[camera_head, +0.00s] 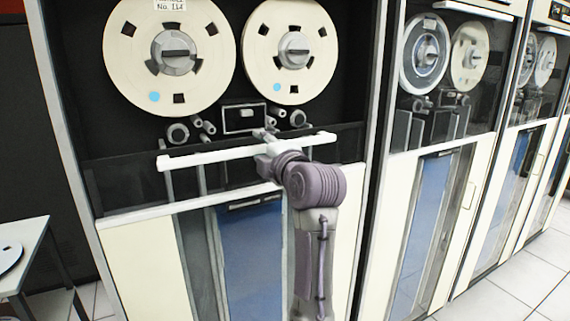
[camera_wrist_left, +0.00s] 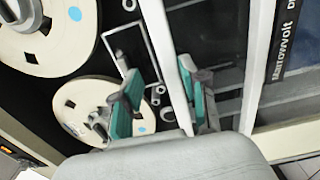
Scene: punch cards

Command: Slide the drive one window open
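Drive one is the near tape cabinet (camera_head: 140,250) with two cream reels (camera_head: 120,45). Its tinted window pane (camera_head: 110,185) sits low, below the reels, which look uncovered. A white handle bar (camera_head: 205,157) runs across near the pane's top edge. My left gripper (camera_head: 266,138) is at the middle of this bar, its fingers mostly hidden behind my wrist in the head view. In the left wrist view, the gripper (camera_wrist_left: 163,102) has its fingers apart, one on each side of the white bar (camera_wrist_left: 161,40), with a gap visible beside it. My right gripper is not in view.
More tape cabinets (camera_head: 480,180) stand in a row to the right, with a white bar (camera_head: 472,9) high on the neighbouring one. A small side table (camera_head: 25,235) with a reel on it stands at the left. Tiled floor (camera_head: 525,285) is clear at the lower right.

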